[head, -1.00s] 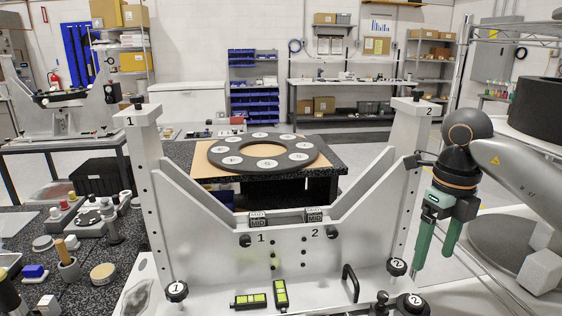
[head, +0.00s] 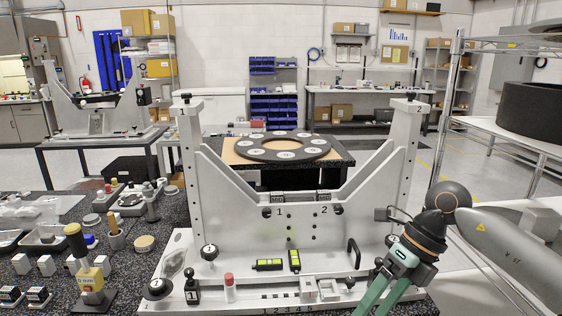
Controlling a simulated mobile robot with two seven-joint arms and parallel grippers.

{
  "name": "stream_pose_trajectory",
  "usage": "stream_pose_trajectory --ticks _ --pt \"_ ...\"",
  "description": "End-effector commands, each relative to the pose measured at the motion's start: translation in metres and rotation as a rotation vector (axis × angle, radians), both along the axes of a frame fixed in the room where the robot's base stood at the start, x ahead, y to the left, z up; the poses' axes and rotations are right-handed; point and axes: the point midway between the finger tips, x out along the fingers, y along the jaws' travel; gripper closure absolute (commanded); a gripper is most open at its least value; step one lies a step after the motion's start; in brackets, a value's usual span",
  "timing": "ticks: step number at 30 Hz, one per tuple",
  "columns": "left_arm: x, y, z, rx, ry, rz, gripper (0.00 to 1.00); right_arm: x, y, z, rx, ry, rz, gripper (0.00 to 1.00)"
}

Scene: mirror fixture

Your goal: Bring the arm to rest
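My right gripper (head: 379,300) comes in from the right on its grey arm (head: 515,250), at the lower right of the head view. Its two green fingers point down and left, with a gap between them, and I see nothing held there. The fingertips run to the bottom edge of the picture. The gripper is in front of the right side of the white mirror fixture (head: 215,225); I cannot tell whether it touches. My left gripper is not in view.
A wire shelf (head: 510,140) holding a black cylinder (head: 545,108) stands right, behind my arm. A dark ring (head: 285,146) lies on a table behind the fixture. Green-and-black levels (head: 268,265) sit on the fixture's base.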

Motion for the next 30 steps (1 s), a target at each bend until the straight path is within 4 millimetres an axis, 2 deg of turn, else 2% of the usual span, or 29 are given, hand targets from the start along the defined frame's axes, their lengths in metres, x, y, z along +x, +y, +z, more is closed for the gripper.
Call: stream_pose_trajectory --ticks 1,3,6,9,13,16,18,20,22,26,29,30 --pt "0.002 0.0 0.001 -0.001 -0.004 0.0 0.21 -0.009 0.025 -0.011 0.099 0.034 0.019 0.21" --pt "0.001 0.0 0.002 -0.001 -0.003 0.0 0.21 -0.021 0.061 -0.017 0.26 0.079 0.026 0.21" --pt "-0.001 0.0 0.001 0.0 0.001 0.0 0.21 -0.039 0.109 -0.018 0.509 0.162 -0.003 0.21" --pt "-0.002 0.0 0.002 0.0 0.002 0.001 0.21 -0.049 0.144 -0.009 0.753 0.251 -0.081 0.21" --pt "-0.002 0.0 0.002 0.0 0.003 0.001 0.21 -0.05 0.168 0.004 1.044 0.381 -0.254 0.21" --pt "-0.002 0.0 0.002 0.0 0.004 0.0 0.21 -0.04 0.171 0.008 1.239 0.485 -0.44 0.21" --pt "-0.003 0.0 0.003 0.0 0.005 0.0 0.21 -0.029 0.165 0.005 1.356 0.56 -0.597 0.21" --pt "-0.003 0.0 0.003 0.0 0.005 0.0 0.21 -0.019 0.156 -0.005 1.441 0.623 -0.747 0.21" --pt "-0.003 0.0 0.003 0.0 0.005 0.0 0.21 -0.009 0.141 -0.022 1.52 0.699 -0.935 0.21" --pt "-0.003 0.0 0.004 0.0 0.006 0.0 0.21 0.0 0.105 -0.076 1.6 0.833 -1.329 0.21" --pt "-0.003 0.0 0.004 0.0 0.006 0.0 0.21 -0.008 0.074 -0.132 1.597 0.936 -1.658 0.21" --pt "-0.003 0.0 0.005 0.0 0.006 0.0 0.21 -0.017 0.062 -0.158 1.576 0.973 -1.794 0.21"
